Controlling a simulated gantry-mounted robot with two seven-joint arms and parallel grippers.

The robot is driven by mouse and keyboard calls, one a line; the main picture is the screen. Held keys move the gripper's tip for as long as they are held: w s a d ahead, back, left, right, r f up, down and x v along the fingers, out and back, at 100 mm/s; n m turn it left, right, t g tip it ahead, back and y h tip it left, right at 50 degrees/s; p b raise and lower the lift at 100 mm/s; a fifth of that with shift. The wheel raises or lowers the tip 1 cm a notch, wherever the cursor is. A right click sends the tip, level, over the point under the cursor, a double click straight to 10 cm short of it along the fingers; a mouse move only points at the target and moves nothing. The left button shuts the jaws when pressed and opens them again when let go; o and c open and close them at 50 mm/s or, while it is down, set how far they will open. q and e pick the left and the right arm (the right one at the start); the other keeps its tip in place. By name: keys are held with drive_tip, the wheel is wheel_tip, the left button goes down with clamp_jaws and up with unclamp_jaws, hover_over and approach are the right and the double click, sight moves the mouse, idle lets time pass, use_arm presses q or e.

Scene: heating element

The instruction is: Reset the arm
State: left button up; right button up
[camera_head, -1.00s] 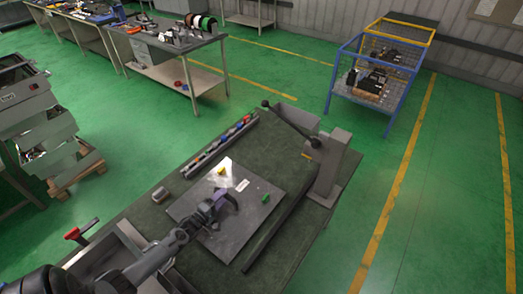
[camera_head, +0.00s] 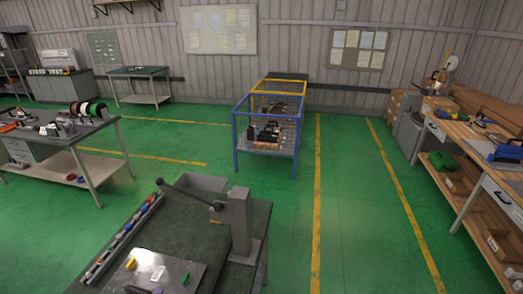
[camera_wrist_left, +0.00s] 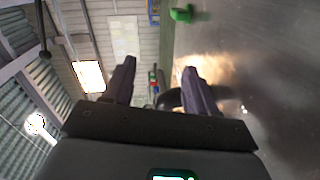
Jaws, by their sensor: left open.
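My left gripper (camera_wrist_left: 158,82) is open in the left wrist view, its two dark fingers spread apart. A dark curved shape shows between and beyond the fingers; I cannot tell what it is. The grey metal plate (camera_wrist_left: 265,75) fills the right of that view, with a green piece (camera_wrist_left: 182,14) at the top. In the head view, the plate (camera_head: 205,268) lies on the workbench (camera_head: 190,232) with a yellow piece (camera_head: 130,263) and a green piece (camera_head: 185,279) on it. Only a dark bit of my left gripper shows at the bottom edge there. My right gripper is not in view.
A grey upright press with a lever (camera_head: 238,225) stands at the bench's right edge. A row of coloured parts (camera_head: 125,238) runs along its left edge. Green floor (camera_head: 370,225) is clear to the right.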

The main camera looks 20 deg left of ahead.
use_arm(q)
drive_tip(key=d+r+m+g+p, duration=0.1)
drive_tip(key=d, duration=0.2)
drive_tip(key=d+r+m+g+p, duration=0.1)
drive_tip(key=d+m, duration=0.1)
drive_tip(key=d, duration=0.1)
drive_tip(key=d+r+m+g+p, duration=0.1)
drive_tip(key=d, duration=0.2)
drive_tip(key=shift+w+d+m+h, duration=0.25)
drive_tip(key=shift+d+m+h, duration=0.05)
drive_tip(key=shift+m+h, duration=0.1)
drive_tip(key=s+d+r+m+g+p, duration=0.35)
drive_tip(key=d+r+m, duration=0.2)
drive_tip(key=d, duration=0.45)
drive_tip(key=s+d+r+m+g+h+p, duration=0.1)
drive_tip(key=s+d+r+m+g+p, duration=0.1)
drive_tip(key=s+d+r+m, duration=0.3)
drive_tip(key=s+d+r+m+g+h+p, duration=0.1)
drive_tip(key=s+d+r+m+g+p, duration=0.1)
drive_tip(key=s+d+r+m+g, duration=0.2)
drive_tip(key=s+d+r, duration=0.3)
drive_tip(key=s+r, duration=0.3)
drive_tip(key=r, duration=0.2)
drive_tip(key=shift+s+m, duration=0.3)
drive_tip(key=shift+m, duration=0.05)
